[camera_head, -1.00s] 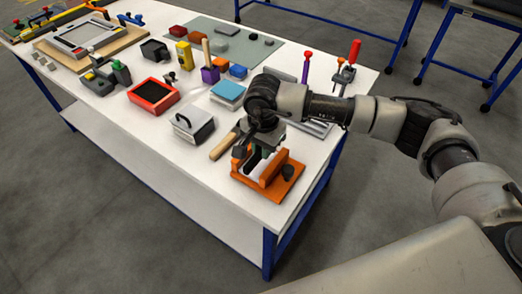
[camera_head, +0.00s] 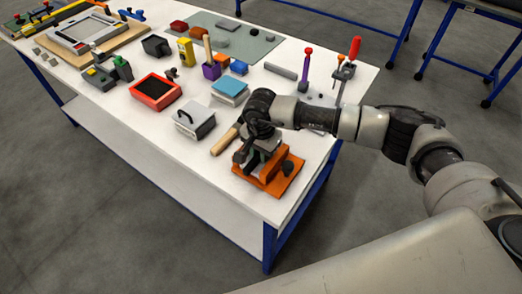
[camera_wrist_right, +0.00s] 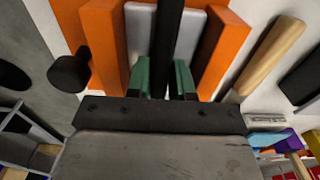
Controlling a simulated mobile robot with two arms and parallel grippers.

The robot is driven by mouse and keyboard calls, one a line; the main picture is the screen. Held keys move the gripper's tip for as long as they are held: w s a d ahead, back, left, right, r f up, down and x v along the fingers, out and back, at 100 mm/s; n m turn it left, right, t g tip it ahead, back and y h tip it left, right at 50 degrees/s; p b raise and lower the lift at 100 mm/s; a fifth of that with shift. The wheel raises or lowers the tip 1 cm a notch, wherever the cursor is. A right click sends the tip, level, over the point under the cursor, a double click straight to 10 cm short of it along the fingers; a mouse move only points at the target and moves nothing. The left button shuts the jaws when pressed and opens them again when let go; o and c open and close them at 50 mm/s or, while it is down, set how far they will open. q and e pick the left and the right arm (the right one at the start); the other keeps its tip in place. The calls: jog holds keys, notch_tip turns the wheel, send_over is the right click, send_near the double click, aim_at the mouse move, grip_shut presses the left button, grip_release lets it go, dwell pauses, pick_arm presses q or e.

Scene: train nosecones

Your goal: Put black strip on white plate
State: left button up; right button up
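In the right wrist view, my right gripper (camera_wrist_right: 161,78) has two green fingertips on either side of a long black strip (camera_wrist_right: 168,40). They look shut on it, though the contact is partly hidden. The strip runs up to the top edge of the view. The white plate (camera_wrist_right: 138,22) lies behind the strip, between the raised sides of an orange holder (camera_wrist_right: 102,38). I cannot tell whether the strip touches the plate. In the head view, the right gripper (camera_head: 258,160) is over the orange holder (camera_head: 283,188), hiding the plate and strip. The left gripper is not in view.
A wooden-handled tool (camera_head: 224,141) lies just left of the holder. A black knob (camera_wrist_right: 70,73) stands at the holder's side. A grey-white box (camera_head: 194,121), a red tray (camera_head: 156,91) and blue block (camera_head: 230,90) are further back. The table's front edge is close.

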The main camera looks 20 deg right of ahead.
jog(key=o, duration=0.3)
jog(key=shift+r, duration=0.15)
jog(key=shift+r, duration=0.2)
notch_tip(320, 180, up, 12)
jog(key=b, duration=0.3)
jog(key=shift+f, duration=0.15)
